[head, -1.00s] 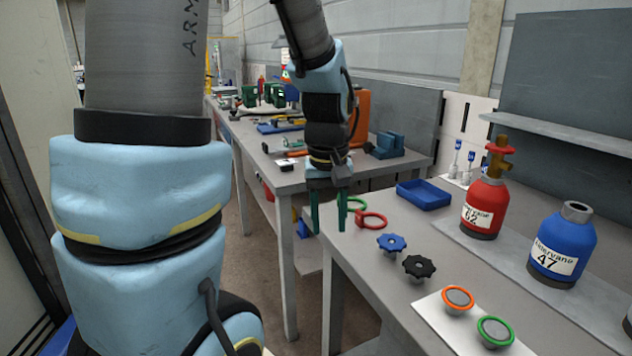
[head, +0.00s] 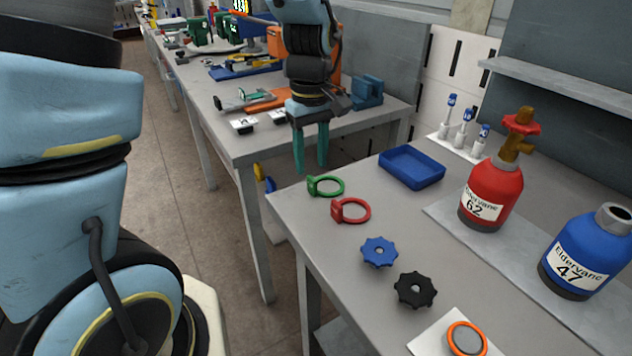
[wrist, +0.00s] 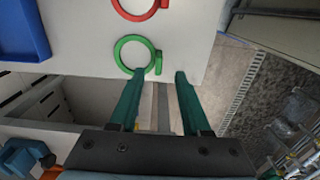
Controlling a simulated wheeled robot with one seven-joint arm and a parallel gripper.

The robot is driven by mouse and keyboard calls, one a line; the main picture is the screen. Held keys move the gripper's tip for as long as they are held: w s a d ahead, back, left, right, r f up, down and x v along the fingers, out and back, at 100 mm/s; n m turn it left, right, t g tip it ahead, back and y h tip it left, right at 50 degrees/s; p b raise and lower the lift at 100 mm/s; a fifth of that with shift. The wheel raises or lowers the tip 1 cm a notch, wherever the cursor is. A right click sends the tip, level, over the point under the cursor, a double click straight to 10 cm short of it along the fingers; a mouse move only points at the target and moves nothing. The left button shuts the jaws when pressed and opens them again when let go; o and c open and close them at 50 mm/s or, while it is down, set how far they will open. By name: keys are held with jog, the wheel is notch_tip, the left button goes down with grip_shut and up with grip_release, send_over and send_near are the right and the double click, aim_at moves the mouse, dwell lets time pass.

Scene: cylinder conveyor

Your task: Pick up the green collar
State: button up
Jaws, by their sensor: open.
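The green collar (head: 325,186) is a ring with a small block on one side. It lies flat near the far left corner of the near grey table (head: 300,222). A similar red collar (head: 350,211) lies just nearer to me. My gripper (head: 312,170) is open and empty, with green fingers pointing down just beyond the green collar in the head view. In the wrist view, the green collar (wrist: 138,54) lies ahead of the fingertips (wrist: 157,74), towards the left one, and the red collar (wrist: 138,5) is cut by the top edge.
A blue tray (head: 411,167) stands right of the collars. A blue knob (head: 379,252), a black knob (head: 415,290), a red cylinder (head: 491,190) and a blue cylinder (head: 585,258) stand on the near table. A gap separates it from the cluttered far table (head: 225,135).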

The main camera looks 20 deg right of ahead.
aim_at(312, 178)
jog(key=shift+f+p, duration=0.9)
jog(key=shift+f, duration=1.85)
jog(key=shift+d, duration=0.1)
grip_shut()
